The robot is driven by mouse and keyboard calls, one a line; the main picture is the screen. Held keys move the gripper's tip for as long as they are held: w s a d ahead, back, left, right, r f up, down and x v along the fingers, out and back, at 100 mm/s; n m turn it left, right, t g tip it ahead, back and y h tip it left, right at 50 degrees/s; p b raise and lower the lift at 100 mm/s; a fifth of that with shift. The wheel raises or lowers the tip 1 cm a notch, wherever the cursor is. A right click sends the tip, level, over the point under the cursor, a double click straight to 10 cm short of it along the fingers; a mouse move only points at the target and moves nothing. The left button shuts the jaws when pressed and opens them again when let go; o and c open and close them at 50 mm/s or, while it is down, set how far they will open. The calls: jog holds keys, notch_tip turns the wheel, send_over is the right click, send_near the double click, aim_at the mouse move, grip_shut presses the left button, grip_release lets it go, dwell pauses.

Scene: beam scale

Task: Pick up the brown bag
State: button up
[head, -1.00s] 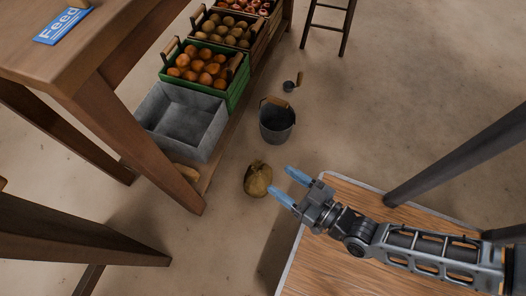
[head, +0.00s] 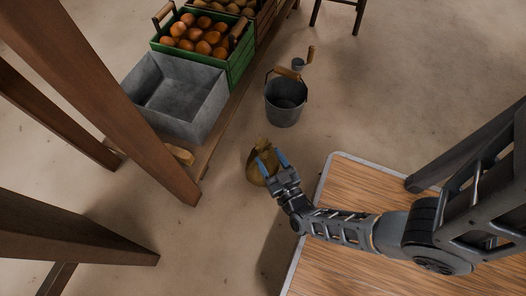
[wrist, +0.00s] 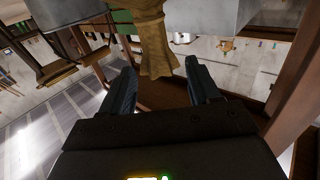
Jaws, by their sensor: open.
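The brown bag (head: 253,174) sits on the floor, a rounded sack with a gathered neck. My gripper (head: 267,161) is at the bag in the head view, and its blue fingers overlap the bag's right side there. In the wrist view the bag's tied neck (wrist: 155,45) shows at the upper middle, ahead of and roughly between my open fingers (wrist: 158,82). I see gaps between the neck and the fingers in that view. My gripper hides part of the bag in the head view.
A metal bucket (head: 286,103) stands just behind the bag. A grey bin (head: 177,98) and a green crate of orange produce (head: 228,58) stand on a low shelf to the left. A wooden table leg (head: 150,150) is left of the bag.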

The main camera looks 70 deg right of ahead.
aim_at(265, 151)
jog(key=x, duration=0.1)
jog(key=b+x, duration=0.1)
jog(key=x, duration=0.2)
jog(key=shift+w+d+f+b, duration=0.1)
jog(key=shift+d+f+b, duration=0.15)
jog(key=shift+f+b, duration=0.1)
jog(key=shift+w+d, duration=0.3)
jog(key=shift+w, duration=0.05)
grip_shut()
dwell(0.8)
jog(key=shift+r, duration=0.2)
